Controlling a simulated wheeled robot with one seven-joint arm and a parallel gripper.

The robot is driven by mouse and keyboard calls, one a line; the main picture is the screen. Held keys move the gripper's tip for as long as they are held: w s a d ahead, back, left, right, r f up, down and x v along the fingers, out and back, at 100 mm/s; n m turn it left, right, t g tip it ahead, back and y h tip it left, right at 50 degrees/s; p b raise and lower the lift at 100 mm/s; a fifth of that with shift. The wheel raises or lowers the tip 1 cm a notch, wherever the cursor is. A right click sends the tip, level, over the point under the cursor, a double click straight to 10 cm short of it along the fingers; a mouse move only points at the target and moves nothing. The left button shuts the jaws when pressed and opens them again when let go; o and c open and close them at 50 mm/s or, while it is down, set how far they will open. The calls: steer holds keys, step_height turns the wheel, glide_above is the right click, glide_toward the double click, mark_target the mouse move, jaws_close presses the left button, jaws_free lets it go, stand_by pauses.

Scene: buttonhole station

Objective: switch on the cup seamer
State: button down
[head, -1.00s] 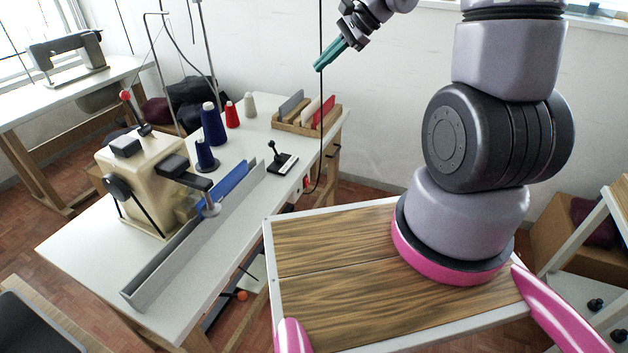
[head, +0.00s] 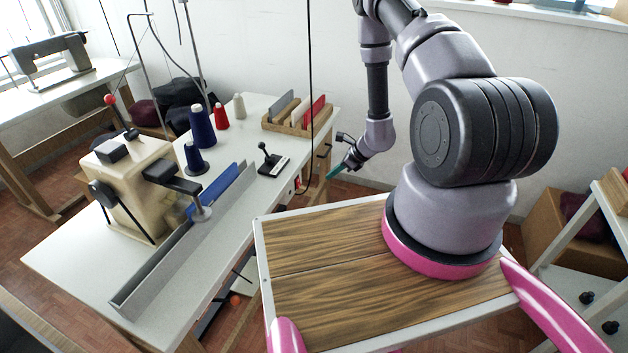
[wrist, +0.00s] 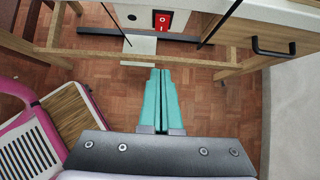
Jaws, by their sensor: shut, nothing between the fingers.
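The cream machine (head: 130,190), which I take to be the cup seamer, stands at the left on the white worktable (head: 235,255). A red rocker switch (wrist: 162,20) marked O and I sits on a pale panel at the table's edge, at the top of the wrist view. Its position, on or off, cannot be told. My gripper (head: 333,174) is shut and empty, beside the table's right edge. In the wrist view its teal fingers (wrist: 161,74) lie together, pointing towards the switch and apart from it.
A dark cable (head: 309,90) hangs down close to my gripper. A small black lever on a base (head: 270,160), thread cones (head: 203,127) and a wooden rack (head: 290,122) stand on the table. A dark drawer handle (wrist: 272,47) is right of the switch. Open floor lies below.

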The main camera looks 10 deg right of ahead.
mark_target(299, 186)
steer(key=w+a+r+x, duration=0.1)
steer(key=a+x, duration=0.1)
steer(key=x, duration=1)
steer(key=shift+w+r, duration=0.25)
steer(key=shift+r, duration=0.05)
steer(key=shift+w+a+f+t+y, duration=0.2)
steer(key=shift+a+f+t+y, duration=0.2)
steer(key=shift+t+y, duration=0.15)
steer(key=shift+a+r, duration=0.1)
steer(key=shift+r, duration=0.05)
